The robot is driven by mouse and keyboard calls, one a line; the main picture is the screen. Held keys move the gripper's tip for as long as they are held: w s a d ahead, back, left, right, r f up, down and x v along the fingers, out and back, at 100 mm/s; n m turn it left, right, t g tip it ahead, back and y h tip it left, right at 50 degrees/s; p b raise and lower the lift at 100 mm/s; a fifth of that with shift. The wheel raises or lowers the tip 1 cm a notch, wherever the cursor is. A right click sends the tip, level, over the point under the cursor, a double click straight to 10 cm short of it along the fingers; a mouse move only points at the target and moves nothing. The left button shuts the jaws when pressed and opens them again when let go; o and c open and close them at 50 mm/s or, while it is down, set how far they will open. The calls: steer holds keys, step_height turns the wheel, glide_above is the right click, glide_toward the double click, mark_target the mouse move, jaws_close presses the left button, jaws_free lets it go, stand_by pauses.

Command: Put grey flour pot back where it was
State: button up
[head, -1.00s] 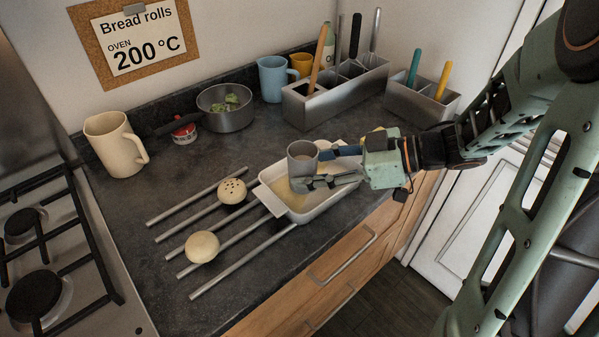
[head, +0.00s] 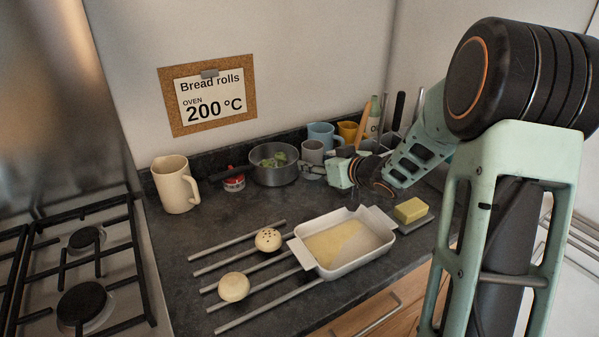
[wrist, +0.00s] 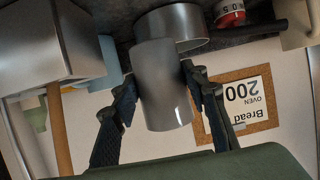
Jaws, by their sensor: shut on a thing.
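In the wrist view, which is upside down, the pot (wrist: 160,90) fills the space between the two dark fingers of my gripper (wrist: 157,88). I cannot tell whether its base touches the counter. Part of the pot is hidden by the fingers in the head view.
A white baking dish (head: 345,265), yellow block (head: 410,209) and metal bars stand in front. A cream jug (head: 175,185) is at left.

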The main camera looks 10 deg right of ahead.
steer(key=shift+w+a, duration=0.1)
steer(key=shift+w, duration=0.2)
steer(key=shift+f, duration=0.15)
step_height(320, 180, down, 7)
steer(key=b, duration=0.7)
steer(key=shift+f+b, duration=0.55)
steer(key=shift+b, duration=0.1)
steer(key=o, duration=1.4)
